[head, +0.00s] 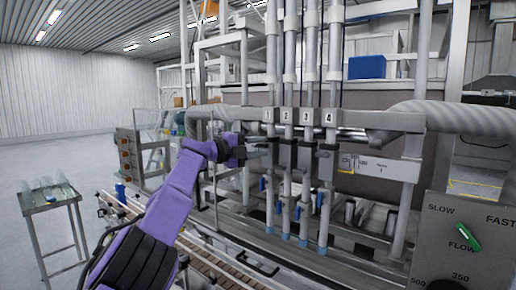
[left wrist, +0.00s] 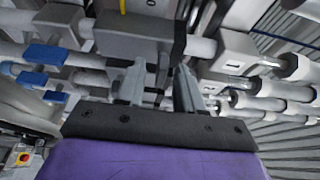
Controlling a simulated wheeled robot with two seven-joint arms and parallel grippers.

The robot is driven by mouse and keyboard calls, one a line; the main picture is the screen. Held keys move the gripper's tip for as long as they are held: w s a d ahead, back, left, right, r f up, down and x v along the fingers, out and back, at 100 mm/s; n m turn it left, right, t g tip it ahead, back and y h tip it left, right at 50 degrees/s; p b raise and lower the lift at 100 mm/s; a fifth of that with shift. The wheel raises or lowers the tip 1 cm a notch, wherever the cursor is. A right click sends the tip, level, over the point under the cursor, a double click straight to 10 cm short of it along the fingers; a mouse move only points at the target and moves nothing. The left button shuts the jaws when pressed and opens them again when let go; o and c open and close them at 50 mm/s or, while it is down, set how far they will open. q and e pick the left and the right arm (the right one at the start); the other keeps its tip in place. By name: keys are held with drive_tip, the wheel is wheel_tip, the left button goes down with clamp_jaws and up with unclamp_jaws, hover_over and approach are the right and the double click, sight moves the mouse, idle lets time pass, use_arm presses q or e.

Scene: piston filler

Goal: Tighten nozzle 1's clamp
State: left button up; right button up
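Nozzle 1 (head: 270,75) is the leftmost of the upright tubes on the filler, under the plate marked 1 (head: 269,116). Its dark grey clamp block (head: 272,153) sits below that plate; a grey block also shows at the top of the left wrist view (left wrist: 140,32). My left gripper (head: 247,152) is at the left side of nozzle 1's clamp, pointing right at it. In the left wrist view its two fingers (left wrist: 160,85) are apart, just below the block. My right gripper is not in view.
Nozzles 2, 3 and 4 (head: 331,75) stand close on the right, with blue-handled valves (head: 298,212) below. A conveyor (head: 215,262) runs underneath. A control panel (head: 465,240) with a green knob is at the lower right. A small table (head: 50,197) stands left on open floor.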

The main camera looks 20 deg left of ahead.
use_arm(q)
drive_tip(key=b+v, duration=0.8)
drive_tip(key=v, duration=0.2)
drive_tip(key=shift+s+a, duration=0.2)
drive_tip(key=shift+a, duration=0.05)
